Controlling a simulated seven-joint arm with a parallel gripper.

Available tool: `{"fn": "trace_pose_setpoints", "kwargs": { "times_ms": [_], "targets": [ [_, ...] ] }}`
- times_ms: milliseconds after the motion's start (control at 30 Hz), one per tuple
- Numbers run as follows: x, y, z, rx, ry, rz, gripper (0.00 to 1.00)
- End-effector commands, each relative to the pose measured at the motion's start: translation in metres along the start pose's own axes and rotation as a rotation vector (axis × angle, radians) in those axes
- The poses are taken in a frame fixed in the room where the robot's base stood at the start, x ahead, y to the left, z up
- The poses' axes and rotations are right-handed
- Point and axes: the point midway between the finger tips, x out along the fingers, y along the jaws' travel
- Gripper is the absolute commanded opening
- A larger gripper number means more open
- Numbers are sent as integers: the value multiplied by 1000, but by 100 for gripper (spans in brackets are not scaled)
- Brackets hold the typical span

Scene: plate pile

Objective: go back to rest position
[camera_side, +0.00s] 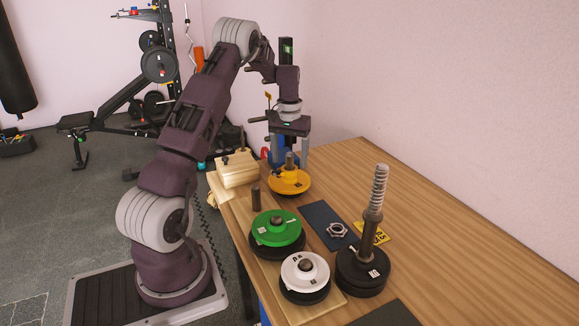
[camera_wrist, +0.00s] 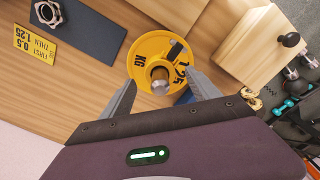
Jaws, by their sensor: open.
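My gripper (camera_side: 289,166) is open above the yellow plate (camera_side: 288,187), with one finger on each side of the short post (camera_side: 290,159) that rises through the plate's centre. In the wrist view the open fingers of my gripper (camera_wrist: 161,78) flank that post (camera_wrist: 160,79), and nothing is held. The yellow plate (camera_wrist: 148,50) there reads 1.25 KG. Whether the fingertips touch the plate or post cannot be told. No marker for a rest position shows.
A green plate (camera_side: 268,231) and a white plate (camera_side: 296,274) lie on black plates nearby. A tall threaded post (camera_side: 378,190) stands at right with a black plate (camera_side: 361,275). A hex nut (camera_side: 331,230) lies on a dark mat (camera_side: 317,213). A wooden box (camera_side: 237,173) stands left of my gripper.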

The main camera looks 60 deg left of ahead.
Motion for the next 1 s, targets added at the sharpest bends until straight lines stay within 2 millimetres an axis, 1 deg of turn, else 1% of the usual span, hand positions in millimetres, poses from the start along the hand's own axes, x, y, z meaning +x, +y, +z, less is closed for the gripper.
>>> {"fn": "trace_pose_setpoints", "kwargs": {
  "times_ms": [33,100,200,467,533,567,633,667,700,767,800,867,900,967,1000],
  "targets": [
    [-11,0,-1,0,4,-1,71],
    [-22,0,0,0,2,-1,71],
    [-31,0,0,0,1,-1,71],
    [-34,0,1,1,-1,0,71],
    [-45,9,6,16,12,4,71],
    [-55,17,11,31,22,8,71],
    [-90,46,34,88,64,25,71],
    [-108,60,50,120,85,35,71],
    [-132,80,77,169,115,48,71],
    [-164,104,122,250,163,70,71],
    [-181,117,157,308,194,85,71],
    [-201,128,211,398,245,108,71],
    [-209,131,247,458,278,123,71],
    [-213,129,296,544,326,142,71],
    [-212,124,325,595,355,155,71]
  ]
}}
